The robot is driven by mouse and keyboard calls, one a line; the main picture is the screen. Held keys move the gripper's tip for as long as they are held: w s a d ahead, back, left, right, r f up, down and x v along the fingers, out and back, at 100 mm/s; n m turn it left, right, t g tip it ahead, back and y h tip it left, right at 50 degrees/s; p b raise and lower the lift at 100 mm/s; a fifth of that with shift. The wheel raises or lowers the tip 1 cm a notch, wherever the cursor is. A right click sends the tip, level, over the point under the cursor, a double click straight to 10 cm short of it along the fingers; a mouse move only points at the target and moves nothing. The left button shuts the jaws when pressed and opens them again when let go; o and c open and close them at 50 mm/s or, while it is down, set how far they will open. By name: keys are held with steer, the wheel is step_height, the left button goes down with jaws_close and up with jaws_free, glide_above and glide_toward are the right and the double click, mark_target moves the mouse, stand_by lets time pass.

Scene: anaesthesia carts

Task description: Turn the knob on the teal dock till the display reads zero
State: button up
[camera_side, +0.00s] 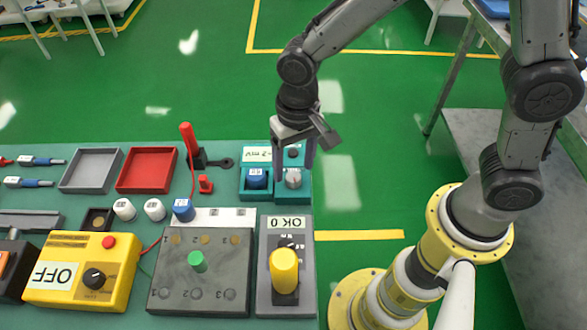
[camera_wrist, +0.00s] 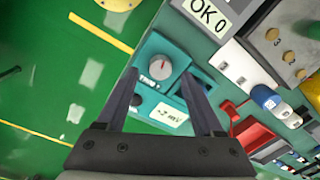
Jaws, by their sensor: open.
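The teal dock (camera_side: 276,194) sits at the right end of the bench. Its grey knob (camera_side: 293,178) has a red pointer mark in the wrist view (camera_wrist: 158,67). The dock's white display (camera_side: 258,153) seems to read -2 mV, also in the wrist view (camera_wrist: 168,115). A blue-topped cylinder (camera_side: 257,177) stands in the dock, left of the knob. My gripper (camera_side: 305,160) is open over the dock. In the wrist view my gripper (camera_wrist: 158,76) has its fingertips either side of the knob; contact cannot be told. Nothing is held.
A grey box marked OK 0 (camera_side: 305,260) with a yellow cylinder (camera_side: 284,268) is in front of the dock. A red-handled lever (camera_side: 190,145) stands left of it. White and blue cylinders, trays and a yellow OFF box (camera_side: 75,290) fill the left.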

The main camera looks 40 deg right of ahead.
mark_target(293, 180)
steer(key=shift+f, duration=1.15)
jaws_close()
